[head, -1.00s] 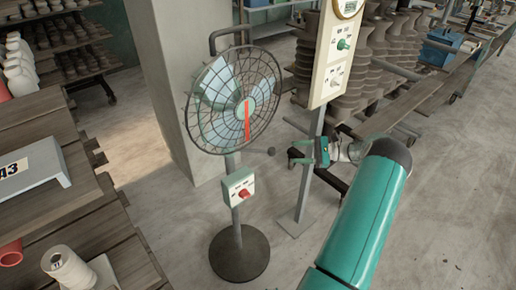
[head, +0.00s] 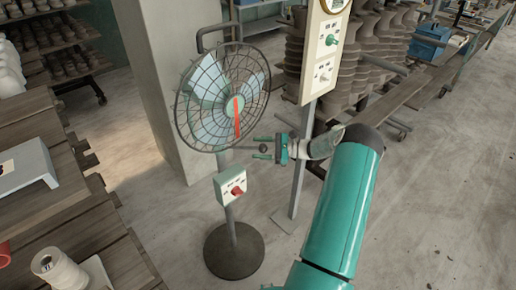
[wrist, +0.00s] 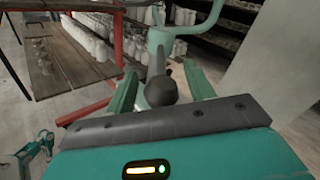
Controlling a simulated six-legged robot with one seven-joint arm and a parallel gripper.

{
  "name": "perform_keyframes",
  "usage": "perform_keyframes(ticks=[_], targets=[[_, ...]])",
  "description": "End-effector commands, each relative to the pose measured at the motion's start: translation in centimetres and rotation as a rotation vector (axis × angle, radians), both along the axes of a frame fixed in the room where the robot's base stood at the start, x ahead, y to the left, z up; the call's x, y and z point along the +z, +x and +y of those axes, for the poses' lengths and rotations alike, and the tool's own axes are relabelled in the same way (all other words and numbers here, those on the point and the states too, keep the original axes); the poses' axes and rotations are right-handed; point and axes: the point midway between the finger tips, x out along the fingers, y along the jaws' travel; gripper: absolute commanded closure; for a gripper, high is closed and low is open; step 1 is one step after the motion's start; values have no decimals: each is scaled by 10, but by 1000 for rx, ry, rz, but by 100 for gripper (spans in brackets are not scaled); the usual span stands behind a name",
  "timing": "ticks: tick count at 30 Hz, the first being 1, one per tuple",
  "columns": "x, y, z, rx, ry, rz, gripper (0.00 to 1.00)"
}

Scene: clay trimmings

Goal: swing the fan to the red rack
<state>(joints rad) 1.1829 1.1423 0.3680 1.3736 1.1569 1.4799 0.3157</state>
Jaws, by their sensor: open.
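The standing fan (head: 205,125) has a round wire cage with a red stripe, on a pole with a dark round base. A rod with a dark ball knob (wrist: 160,92) reaches from behind the cage toward my gripper (head: 262,149). My gripper is open, its two green fingers on either side of the knob. In the wrist view the knob sits between the fingers (wrist: 162,78), with a gap visible on each side. A red-framed rack (wrist: 118,42) with pale pots shows at the left of the wrist view; I cannot make it out in the head view.
A control box with a red knob (head: 231,186) is on the fan's pole. A panel on a post (head: 324,60) stands close to my arm. A concrete pillar (head: 164,80) is behind the fan. Wooden tables (head: 75,225) are at the left. Floor is clear at the lower right.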

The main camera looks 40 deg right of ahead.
Motion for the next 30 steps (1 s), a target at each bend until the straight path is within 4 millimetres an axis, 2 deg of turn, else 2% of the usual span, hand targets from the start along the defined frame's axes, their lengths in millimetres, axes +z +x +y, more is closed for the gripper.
perform_keyframes(ticks=[3,11,14,18,20,30], targets=[[0,6,5,1,0,0,47],[0,7,6,0,-1,-1,47],[0,7,6,0,-1,-1,62],[0,7,6,0,0,0,90],[0,7,6,0,-1,-1,100],[0,9,9,-6,0,-1,100]])
